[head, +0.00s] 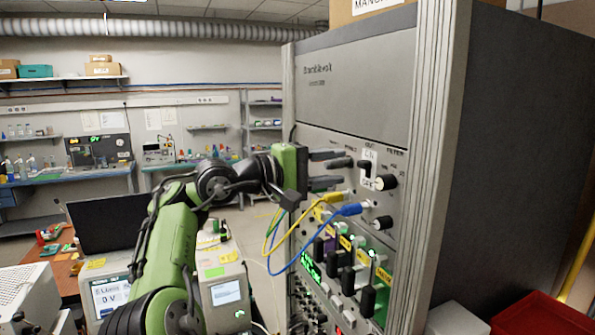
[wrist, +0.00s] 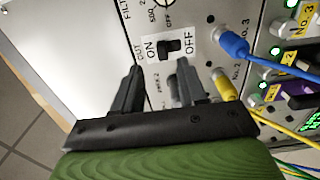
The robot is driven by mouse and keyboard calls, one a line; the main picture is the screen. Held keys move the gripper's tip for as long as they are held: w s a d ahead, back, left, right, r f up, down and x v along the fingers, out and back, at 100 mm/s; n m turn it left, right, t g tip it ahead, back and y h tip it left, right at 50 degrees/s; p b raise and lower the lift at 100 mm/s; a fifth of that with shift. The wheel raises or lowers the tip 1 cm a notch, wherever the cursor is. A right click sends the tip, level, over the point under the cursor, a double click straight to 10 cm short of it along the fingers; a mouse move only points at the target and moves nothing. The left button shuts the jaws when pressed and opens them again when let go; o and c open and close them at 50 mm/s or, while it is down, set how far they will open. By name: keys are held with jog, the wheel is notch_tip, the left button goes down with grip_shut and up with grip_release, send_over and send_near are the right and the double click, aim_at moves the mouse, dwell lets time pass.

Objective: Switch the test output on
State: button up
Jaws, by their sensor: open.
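The test output switch (wrist: 169,47) is a small black lever on a white plate marked ON and OFF, on the grey rack panel. In the wrist view ON is at its left and OFF at its right; I cannot tell for sure which way the lever leans. It also shows in the head view (head: 365,164), with ON above and OFF below. My gripper (wrist: 160,78) is open and empty, its two dark fingers pointing at the panel just short of the switch. It also shows in the head view (head: 341,168), left of the switch.
A blue plug (wrist: 234,43) and a yellow plug (wrist: 224,85) with trailing cables sit close beside the switch. Black knobs (head: 386,182) and a row of black levers (head: 368,301) are on the same rack. Open floor shows at the left in the wrist view.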

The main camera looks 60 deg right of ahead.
jog(key=v, duration=1)
jog(key=shift+w+a, duration=0.2)
jog(key=shift+a, duration=0.05)
